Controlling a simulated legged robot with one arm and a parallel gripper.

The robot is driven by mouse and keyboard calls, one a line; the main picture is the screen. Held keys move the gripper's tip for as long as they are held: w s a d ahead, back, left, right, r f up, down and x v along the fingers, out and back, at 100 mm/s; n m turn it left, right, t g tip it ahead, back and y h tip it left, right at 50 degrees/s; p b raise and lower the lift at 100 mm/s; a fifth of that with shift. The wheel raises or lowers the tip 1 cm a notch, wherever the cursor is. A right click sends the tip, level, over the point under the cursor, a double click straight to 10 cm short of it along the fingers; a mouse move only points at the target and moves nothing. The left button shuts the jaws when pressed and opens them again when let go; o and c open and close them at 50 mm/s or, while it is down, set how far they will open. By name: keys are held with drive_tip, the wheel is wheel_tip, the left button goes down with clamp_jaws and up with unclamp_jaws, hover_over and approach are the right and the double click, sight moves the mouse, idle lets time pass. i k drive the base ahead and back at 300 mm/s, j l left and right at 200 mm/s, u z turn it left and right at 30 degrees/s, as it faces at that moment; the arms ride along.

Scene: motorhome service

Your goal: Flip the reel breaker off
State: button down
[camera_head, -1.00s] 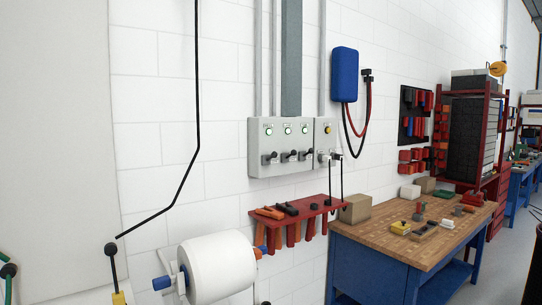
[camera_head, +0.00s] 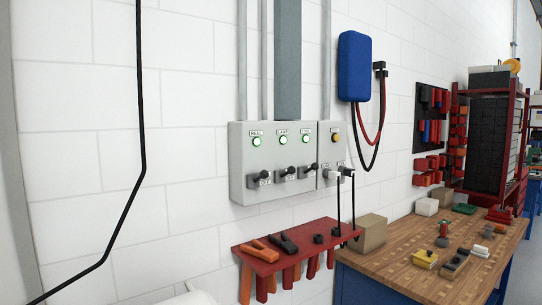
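A grey breaker box (camera_head: 243,183) is fixed to the white brick wall near the middle of the view. Its main part carries three black levers, each below a lit green lamp. The leftmost lamp's label seems to read "REEL", and the reel breaker lever (camera_head: 265,175) is below it. The middle lever (camera_head: 290,171) and right lever (camera_head: 312,167) are alongside. The small print beneath the levers is hard to read. My gripper is not in view.
A narrower grey box with a yellow lamp (camera_head: 336,137) adjoins on the right. A red tool shelf (camera_head: 330,229) juts out below the boxes. A wooden workbench (camera_head: 400,245) stands at the right, and a blue wall unit (camera_head: 355,67) with hanging cables is above. A black line crosses the left side.

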sight(263, 174)
drive_tip(key=i+l, duration=0.1)
drive_tip(key=i, duration=0.55)
drive_tip(key=i+l, duration=0.1)
drive_tip(key=i, duration=0.55)
drive_tip(key=z, duration=0.05)
